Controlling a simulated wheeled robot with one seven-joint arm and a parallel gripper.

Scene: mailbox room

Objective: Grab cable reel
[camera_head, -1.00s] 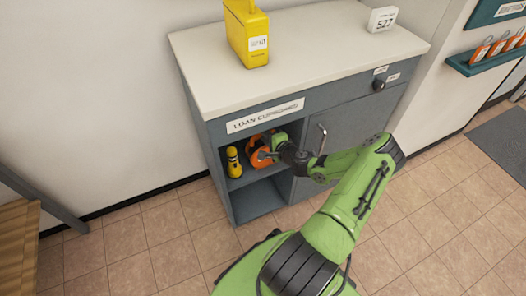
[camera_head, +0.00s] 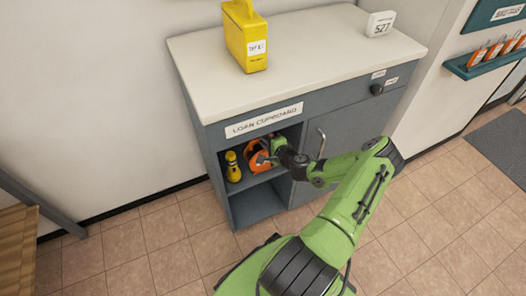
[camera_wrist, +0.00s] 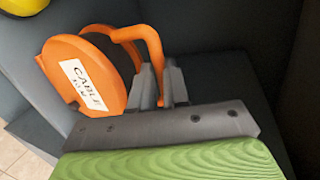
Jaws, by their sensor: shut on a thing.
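The orange cable reel (camera_head: 259,157) is in the upper open compartment of the loan cupboard (camera_head: 240,186). In the wrist view the reel (camera_wrist: 78,68) shows a white label reading "CABLE" on its round face and an orange handle loop (camera_wrist: 152,42) at its right side. My gripper (camera_wrist: 160,88) is shut on the reel, with its grey fingers at the lower end of the handle. In the head view my gripper (camera_head: 270,158) reaches into the compartment from the right and partly hides the reel. Whether the reel touches the shelf is unclear.
A yellow torch-like item (camera_head: 233,166) stands left of the reel. The lower compartment (camera_head: 257,204) looks empty. Compartment walls close in around my gripper, and a closed door (camera_head: 338,150) with a handle is to the right. A yellow box (camera_head: 246,42) stands on top.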

